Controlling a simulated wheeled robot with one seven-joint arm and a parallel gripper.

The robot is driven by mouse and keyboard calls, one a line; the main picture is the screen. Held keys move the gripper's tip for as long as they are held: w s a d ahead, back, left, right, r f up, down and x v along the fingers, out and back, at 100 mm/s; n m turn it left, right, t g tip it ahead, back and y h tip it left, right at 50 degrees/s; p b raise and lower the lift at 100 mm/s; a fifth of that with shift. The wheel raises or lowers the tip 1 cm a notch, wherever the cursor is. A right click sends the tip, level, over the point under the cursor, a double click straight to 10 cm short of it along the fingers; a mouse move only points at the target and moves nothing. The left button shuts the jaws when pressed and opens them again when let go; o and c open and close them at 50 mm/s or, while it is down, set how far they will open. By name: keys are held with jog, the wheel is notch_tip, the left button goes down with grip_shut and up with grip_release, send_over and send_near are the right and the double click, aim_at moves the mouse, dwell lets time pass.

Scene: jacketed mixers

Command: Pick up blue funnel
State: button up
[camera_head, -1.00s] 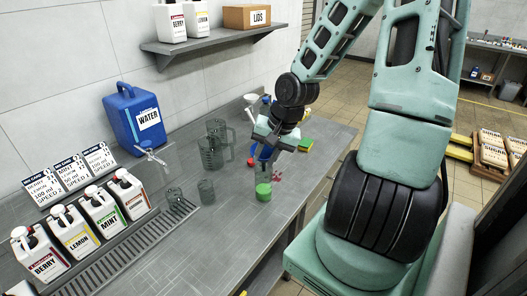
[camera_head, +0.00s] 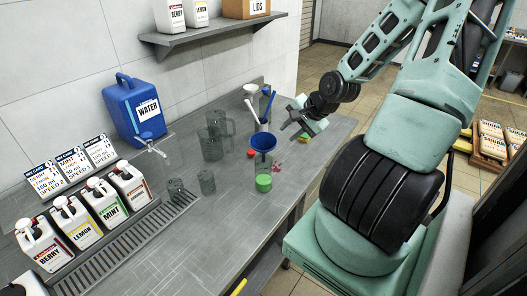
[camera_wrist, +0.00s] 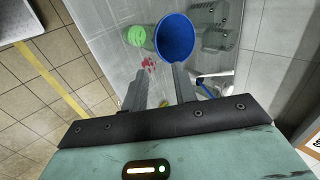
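In the wrist view the funnel (camera_wrist: 175,40) lies just beyond the fingertips, beside the green liquid (camera_wrist: 137,36). My gripper (camera_head: 289,117) is to the right of the funnel, slightly farther back. In the wrist view its fingers (camera_wrist: 160,75) are apart with nothing between them. The funnel looks clear of both fingers.
A red item (camera_head: 252,154) and red spill (camera_head: 277,167) lie close by. Small glasses (camera_head: 207,182) and bottles (camera_head: 131,189) are left.

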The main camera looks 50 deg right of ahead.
jog(key=b, duration=0.1)
send_near(263, 152)
notch_tip(263, 152, down, 2)
jog(key=w+d, duration=0.1)
jog(key=d, duration=0.1)
jog(key=shift+p+x, duration=0.3)
jog(key=shift+x, duration=2.5)
jog(key=shift+s, duration=0.1)
grip_shut()
